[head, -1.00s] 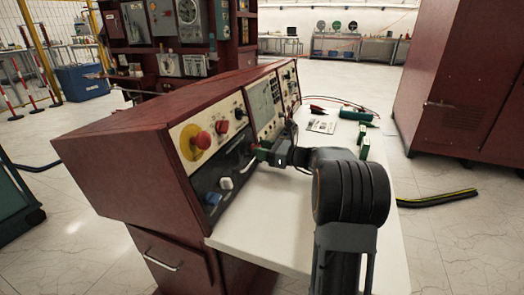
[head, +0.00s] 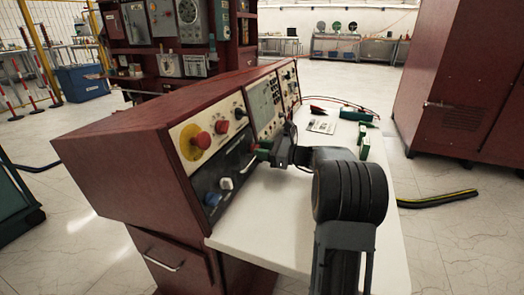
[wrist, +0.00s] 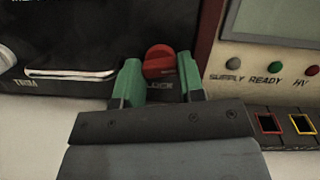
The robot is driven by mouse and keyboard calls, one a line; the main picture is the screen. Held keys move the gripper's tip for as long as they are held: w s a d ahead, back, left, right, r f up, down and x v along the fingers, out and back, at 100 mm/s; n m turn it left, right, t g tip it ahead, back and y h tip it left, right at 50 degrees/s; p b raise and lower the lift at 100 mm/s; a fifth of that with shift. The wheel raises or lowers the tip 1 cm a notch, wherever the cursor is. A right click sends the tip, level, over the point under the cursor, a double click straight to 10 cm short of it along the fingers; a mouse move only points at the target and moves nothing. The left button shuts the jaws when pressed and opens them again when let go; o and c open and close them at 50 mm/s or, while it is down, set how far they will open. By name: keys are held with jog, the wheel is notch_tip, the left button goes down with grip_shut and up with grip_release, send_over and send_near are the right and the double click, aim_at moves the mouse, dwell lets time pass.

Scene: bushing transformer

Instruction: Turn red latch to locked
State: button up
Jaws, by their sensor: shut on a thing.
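The red latch (wrist: 160,61) is a round red knob low on the black panel in the wrist view, above a partly covered label that reads like "LOCK". My gripper (wrist: 159,78) has its two green fingers on the left and right sides of the latch and is shut on it. In the head view, my gripper (head: 264,152) reaches the lower front of the console, and the latch is hidden behind it. The latch's exact turn angle is hard to tell.
The red console (head: 130,165) carries a red emergency button (head: 201,140) and other knobs. A white worktop (head: 285,215) lies below my arm, with green items (head: 363,147) towards its right edge. In the wrist view, a silver handle (wrist: 70,73) is left of the latch.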

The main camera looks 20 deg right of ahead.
jog(key=n+g, duration=0.1)
jog(key=n, duration=0.4)
jog(key=shift+y, duration=0.3)
jog(key=n, duration=0.2)
jog(key=n+g+b, duration=0.1)
jog(key=n, duration=0.1)
jog(key=shift+w+n+g, duration=0.1)
jog(key=shift+n+g, duration=0.2)
jog(key=n+g, duration=0.1)
jog(key=n, duration=0.3)
jog(key=shift+d+b, duration=0.1)
jog(key=shift+b, duration=0.3)
jog(key=shift+r+n+h+b, duration=0.1)
jog(key=shift+n+h+b, duration=0.3)
jog(key=shift+n, duration=1.3)
jog(key=o, duration=0.7)
jog(key=shift+c, duration=0.2)
jog(key=shift+r, duration=0.1)
